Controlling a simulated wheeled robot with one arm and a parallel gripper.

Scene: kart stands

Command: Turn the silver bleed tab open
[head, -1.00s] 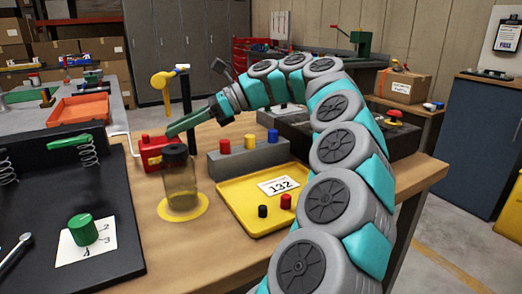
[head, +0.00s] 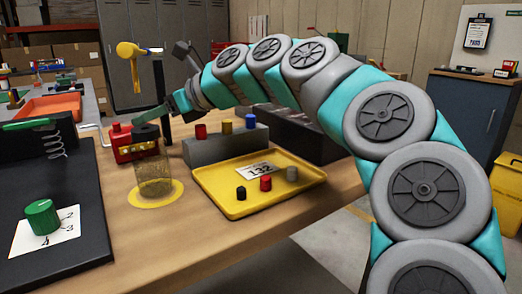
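A red block (head: 124,148) stands on the wooden bench, behind a clear jar (head: 153,170) with a dark top. A thin pale bent rod (head: 97,128) shows at the block's left side; I cannot tell if it is the silver bleed tab. No tab is clearly visible on the block. Nothing is seen held.
The jar stands on a yellow disc (head: 172,198). A grey block (head: 205,149) with coloured pegs and a yellow tray (head: 225,205) with small cylinders lie to the right. A black panel (head: 85,240) with a green knob (head: 41,216) is at left.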

